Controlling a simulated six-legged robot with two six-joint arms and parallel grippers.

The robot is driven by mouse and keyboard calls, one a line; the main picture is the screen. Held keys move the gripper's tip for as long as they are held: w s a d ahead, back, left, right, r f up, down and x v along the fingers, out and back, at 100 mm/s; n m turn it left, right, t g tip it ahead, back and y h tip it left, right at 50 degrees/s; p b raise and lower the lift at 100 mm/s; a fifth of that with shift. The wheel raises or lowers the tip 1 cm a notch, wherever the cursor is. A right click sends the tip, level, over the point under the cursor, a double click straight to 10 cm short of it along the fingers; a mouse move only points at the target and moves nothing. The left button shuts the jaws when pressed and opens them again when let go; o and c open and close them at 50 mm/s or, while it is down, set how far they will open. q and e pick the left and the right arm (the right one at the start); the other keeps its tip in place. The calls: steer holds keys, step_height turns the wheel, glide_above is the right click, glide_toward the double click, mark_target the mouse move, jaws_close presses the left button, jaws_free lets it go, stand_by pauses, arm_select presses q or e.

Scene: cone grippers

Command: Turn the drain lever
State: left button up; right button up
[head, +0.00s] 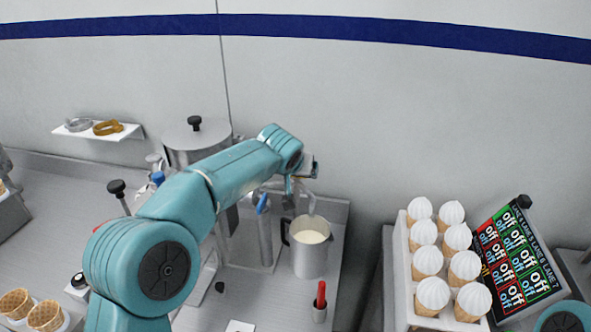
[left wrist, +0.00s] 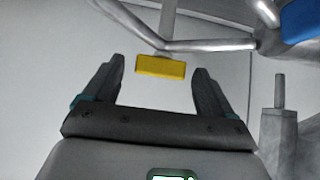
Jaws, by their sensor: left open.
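In the left wrist view a yellow block (left wrist: 160,66), likely the drain lever's grip, sits on a metal rod between and slightly beyond my left gripper's fingertips (left wrist: 158,68). The fingers are open, with a gap on either side of the block; neither visibly touches it. In the head view my left gripper (head: 299,184) is beside the metal pot (head: 185,148), above the pitcher; the yellow block is not discernible there. My right gripper is out of view.
A steel pitcher (head: 310,259) of creamy liquid stands below my left gripper. A blue-handled part (head: 262,204) is close by. Right are a rack of white-topped cones (head: 397,265) and a lane panel (head: 515,257). A curved metal bar (left wrist: 215,45) passes near the block.

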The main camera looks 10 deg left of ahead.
arm_select(q)
steer(key=b+v, duration=0.3)
steer(key=v, duration=1.3)
steer(key=shift+s+r, duration=0.1)
steer(key=shift+s, duration=0.1)
